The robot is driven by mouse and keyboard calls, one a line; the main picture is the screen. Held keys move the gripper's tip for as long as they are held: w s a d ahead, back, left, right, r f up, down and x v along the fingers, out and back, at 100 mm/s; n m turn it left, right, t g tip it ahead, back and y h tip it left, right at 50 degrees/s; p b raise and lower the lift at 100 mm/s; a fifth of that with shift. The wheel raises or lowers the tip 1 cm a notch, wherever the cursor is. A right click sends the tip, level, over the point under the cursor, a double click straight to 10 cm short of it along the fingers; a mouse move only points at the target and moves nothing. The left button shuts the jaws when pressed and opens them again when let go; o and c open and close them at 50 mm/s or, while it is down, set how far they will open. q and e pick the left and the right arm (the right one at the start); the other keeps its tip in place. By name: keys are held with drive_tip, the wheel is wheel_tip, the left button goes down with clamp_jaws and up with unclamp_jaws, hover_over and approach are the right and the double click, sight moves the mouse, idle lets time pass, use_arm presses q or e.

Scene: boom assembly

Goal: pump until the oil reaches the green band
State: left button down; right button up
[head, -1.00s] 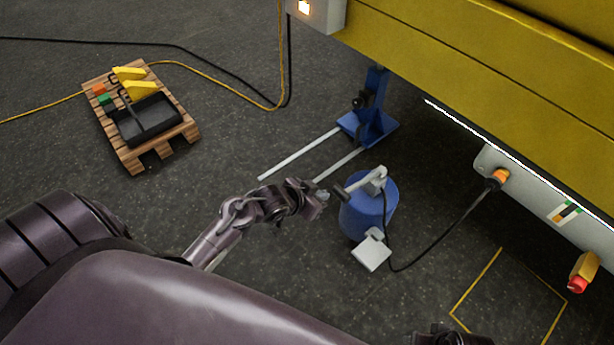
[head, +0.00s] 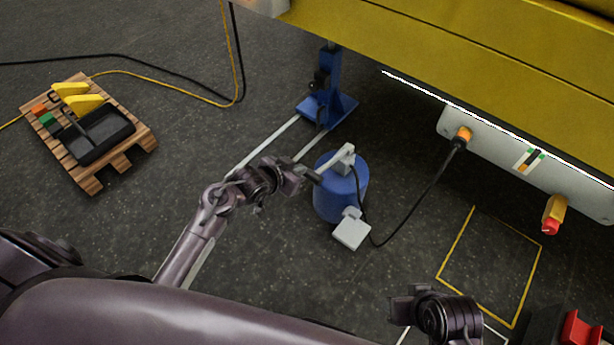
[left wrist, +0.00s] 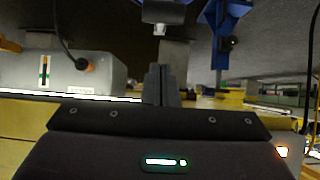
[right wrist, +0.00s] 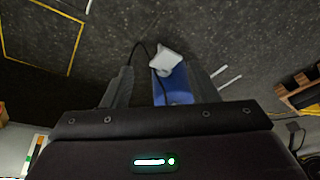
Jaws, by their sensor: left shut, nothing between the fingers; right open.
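The pump (head: 341,200) is a blue cylinder with a grey lever head (head: 344,158) on top and a flat grey plate (head: 352,229) in front. My left gripper (head: 309,176) is shut and empty, close beside the lever's outer end; whether it touches is unclear. The left wrist view shows its closed fingers (left wrist: 160,86) below a grey part of the pump. The gauge (head: 529,159) is a pale strip with green and orange marks on the grey panel (head: 485,145); its oil level is too small to read. My right gripper (head: 400,304) is open and empty, low in the head view.
A black hose (head: 414,207) runs from the pump to an orange connector (head: 462,136). A blue stand (head: 326,100) is behind the pump. A pallet (head: 91,172) with a black tray lies left. A red knob (head: 550,226) hangs right of the gauge. The yellow-outlined floor patch (head: 490,260) is clear.

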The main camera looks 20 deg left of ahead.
sight(307, 175)
use_arm(q)
drive_tip(key=w+f, duration=0.1)
drive_tip(key=w+d+f+b, duration=0.1)
drive_tip(key=f, duration=0.1)
drive_tip(key=w+f+b, duration=0.1)
drive_tip(key=f, duration=0.1)
drive_tip(key=shift+w+d+f, duration=0.1)
drive_tip(key=shift+w+d, duration=0.05)
drive_tip(key=shift+w, duration=0.15)
drive_tip(key=shift+w+f+b, duration=0.1)
drive_tip(key=shift+f+b, duration=0.25)
drive_tip(key=shift+f, duration=0.3)
use_arm(e)
drive_tip(key=shift+w+a+f+n+t+y, duration=0.15)
drive_tip(key=shift+w+a+t+y, duration=0.15)
drive_tip(key=shift+a, duration=0.35)
drive_tip(key=shift+w+a+n+t+y, duration=0.15)
drive_tip(key=shift+a+t+y, duration=0.1)
drive_tip(key=shift+a+t, duration=0.3)
drive_tip(key=shift+w+a+f+n+t+y, duration=0.1)
drive_tip(key=shift+w+a+t+y, duration=0.15)
drive_tip(key=shift+a, duration=0.5)
use_arm(q)
drive_tip(key=shift+f, duration=0.1)
